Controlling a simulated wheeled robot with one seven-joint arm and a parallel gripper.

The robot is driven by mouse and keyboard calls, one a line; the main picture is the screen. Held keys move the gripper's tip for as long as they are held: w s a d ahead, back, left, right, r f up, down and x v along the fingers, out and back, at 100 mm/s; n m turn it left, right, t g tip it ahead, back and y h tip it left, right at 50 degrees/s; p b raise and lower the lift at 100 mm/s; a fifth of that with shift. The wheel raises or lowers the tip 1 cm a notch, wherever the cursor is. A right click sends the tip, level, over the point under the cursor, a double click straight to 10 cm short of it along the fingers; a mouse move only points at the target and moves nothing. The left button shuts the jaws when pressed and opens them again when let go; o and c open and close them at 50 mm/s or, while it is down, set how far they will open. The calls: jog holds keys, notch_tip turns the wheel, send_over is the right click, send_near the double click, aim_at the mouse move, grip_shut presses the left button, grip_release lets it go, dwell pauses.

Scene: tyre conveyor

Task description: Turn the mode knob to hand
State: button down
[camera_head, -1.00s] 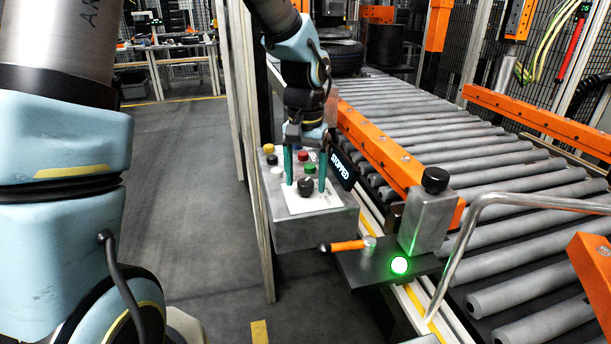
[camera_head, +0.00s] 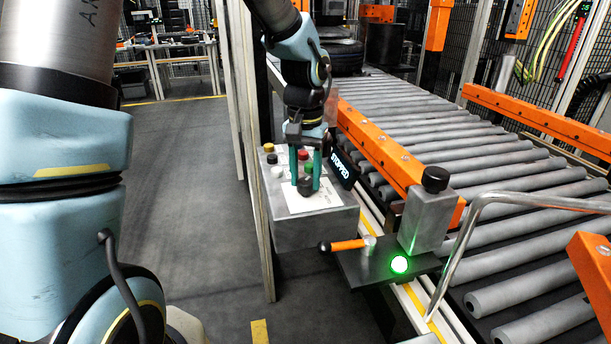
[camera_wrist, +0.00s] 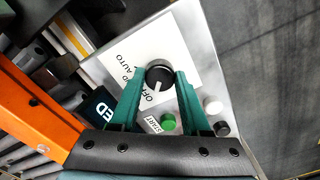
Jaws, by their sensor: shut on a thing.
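The mode knob (camera_head: 306,187) is a round black knob on a white label on top of a grey control box (camera_head: 300,232). In the wrist view the knob (camera_wrist: 159,73) shows a white pointer line on the side toward the word OFF. AUTO can also be read on the white label (camera_wrist: 185,55); the other wording is partly hidden. My gripper (camera_head: 306,183) points down over the box, its two teal fingers shut on the knob from both sides. The wrist view shows the fingertips (camera_wrist: 160,77) against the knob's sides.
A green START button (camera_wrist: 168,122), a white button (camera_wrist: 212,105) and a black button (camera_wrist: 222,129) lie close to the fingers. A STOPPED display (camera_head: 342,169) stands beside the box. The roller conveyor (camera_head: 440,130) and its orange rail are to the right. Open floor lies left.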

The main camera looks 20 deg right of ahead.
aim_at(305, 180)
jog(key=shift+m, duration=0.3)
jog(key=m+p, duration=0.3)
jog(key=m, duration=0.1)
jog(key=shift+r, duration=0.15)
jog(key=shift+m+p, duration=1)
jog(key=shift+m, duration=1)
jog(key=shift+c, duration=1.9)
grip_release()
notch_tip(305, 180, up, 10)
jog(key=b, duration=0.1)
jog(key=shift+r, duration=0.25)
